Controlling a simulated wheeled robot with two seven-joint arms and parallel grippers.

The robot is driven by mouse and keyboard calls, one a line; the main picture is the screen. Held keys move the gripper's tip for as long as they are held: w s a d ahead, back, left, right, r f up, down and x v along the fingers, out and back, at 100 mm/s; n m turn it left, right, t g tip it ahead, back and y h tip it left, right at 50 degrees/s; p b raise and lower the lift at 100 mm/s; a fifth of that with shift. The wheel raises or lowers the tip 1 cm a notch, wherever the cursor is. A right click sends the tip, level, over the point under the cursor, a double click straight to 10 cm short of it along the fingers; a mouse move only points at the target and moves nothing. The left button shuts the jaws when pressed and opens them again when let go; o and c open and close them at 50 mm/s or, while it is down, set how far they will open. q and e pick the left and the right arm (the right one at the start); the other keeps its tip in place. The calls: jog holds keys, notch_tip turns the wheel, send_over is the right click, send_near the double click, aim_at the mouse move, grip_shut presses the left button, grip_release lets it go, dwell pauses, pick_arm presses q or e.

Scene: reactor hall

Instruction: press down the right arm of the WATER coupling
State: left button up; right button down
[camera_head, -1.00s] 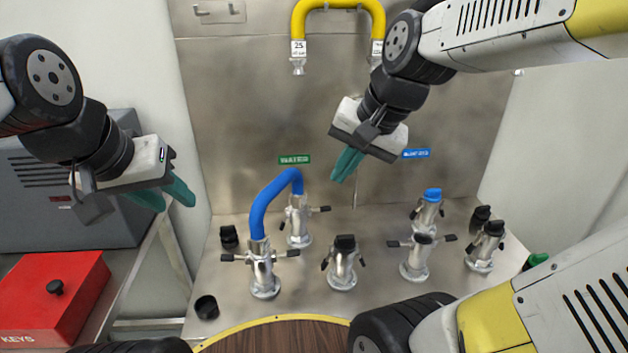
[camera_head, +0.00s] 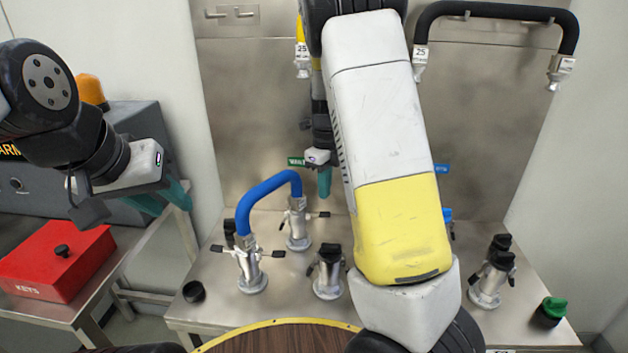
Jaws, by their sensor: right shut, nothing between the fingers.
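A green label (camera_head: 296,162), its text partly hidden and too small to read surely, is on the back panel above the rear silver coupling (camera_head: 297,238). This coupling's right arm (camera_head: 321,215) sticks out roughly level to the right. A blue hose (camera_head: 264,187) arches from this coupling to the front silver coupling (camera_head: 252,277), which has arms on both sides. My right gripper (camera_head: 324,194) points down, its teal fingers shut and empty, apparently just above the rear coupling's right arm; contact is not visible. My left gripper (camera_head: 164,200) is open and empty at the left.
A black-capped coupling (camera_head: 328,276) stands front centre. My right forearm hides the couplings behind it. More black-capped couplings (camera_head: 490,276) and a green cap (camera_head: 550,311) are at right. A black cap (camera_head: 194,291) lies at left. A red KEYS box (camera_head: 56,258) is far left.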

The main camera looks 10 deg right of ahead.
aim_at(325, 214)
jog(key=shift+s+d+f, duration=0.1)
jog(key=shift+f, duration=4.85)
jog(key=shift+a+f, duration=0.4)
jog(key=shift+f, duration=0.1)
jog(key=shift+d+r, duration=0.6)
jog(key=shift+r, duration=3)
